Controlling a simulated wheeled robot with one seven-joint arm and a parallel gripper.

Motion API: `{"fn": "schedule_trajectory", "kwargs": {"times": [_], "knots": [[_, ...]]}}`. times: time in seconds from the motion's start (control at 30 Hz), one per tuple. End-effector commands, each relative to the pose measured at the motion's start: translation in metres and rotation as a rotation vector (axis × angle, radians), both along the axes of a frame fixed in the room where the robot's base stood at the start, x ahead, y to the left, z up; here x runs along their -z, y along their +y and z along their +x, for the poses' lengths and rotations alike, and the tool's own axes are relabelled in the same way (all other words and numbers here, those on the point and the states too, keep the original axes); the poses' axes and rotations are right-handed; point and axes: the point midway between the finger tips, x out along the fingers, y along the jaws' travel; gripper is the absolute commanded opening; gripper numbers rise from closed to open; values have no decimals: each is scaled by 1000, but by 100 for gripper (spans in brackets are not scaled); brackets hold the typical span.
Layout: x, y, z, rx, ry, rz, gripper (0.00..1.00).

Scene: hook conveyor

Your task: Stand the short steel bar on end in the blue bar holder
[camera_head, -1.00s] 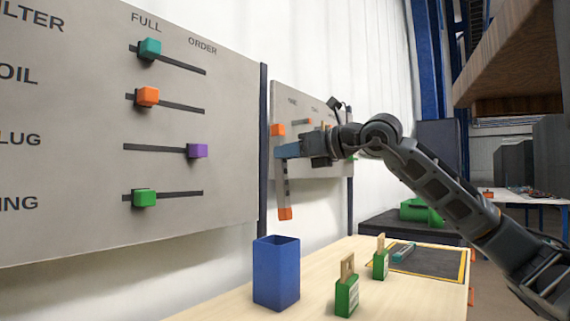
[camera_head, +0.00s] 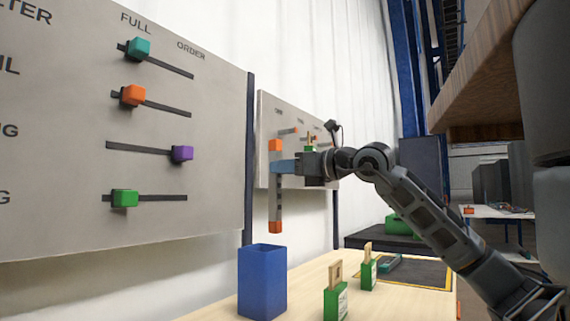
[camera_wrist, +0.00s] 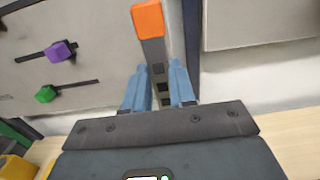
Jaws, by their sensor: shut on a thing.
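The short steel bar (camera_head: 278,206) is grey with orange ends. It hangs upright in my gripper (camera_head: 284,166), which is shut on it near its upper part. In the wrist view, the bar (camera_wrist: 155,55) runs between the two blue fingers of my gripper (camera_wrist: 160,85), with one orange end showing. The blue bar holder (camera_head: 262,284) is an open-topped square box standing on the table. The inside of the holder is mostly hidden.
Two green tags or padlocks (camera_head: 336,302) (camera_head: 368,272) stand on the wooden table (camera_head: 310,275) right of the holder. A dark mat with a yellow edge (camera_head: 420,271) lies behind them. Grey slider boards (camera_head: 60,220) stand along the left and behind the bar.

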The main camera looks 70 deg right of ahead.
Motion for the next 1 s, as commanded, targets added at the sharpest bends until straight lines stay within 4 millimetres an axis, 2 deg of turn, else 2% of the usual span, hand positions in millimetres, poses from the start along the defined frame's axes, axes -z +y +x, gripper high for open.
{"fn": "schedule_trajectory", "kwargs": {"times": [1.0], "knots": [[77, 0, 0, 0, 0, -1, 0]]}}
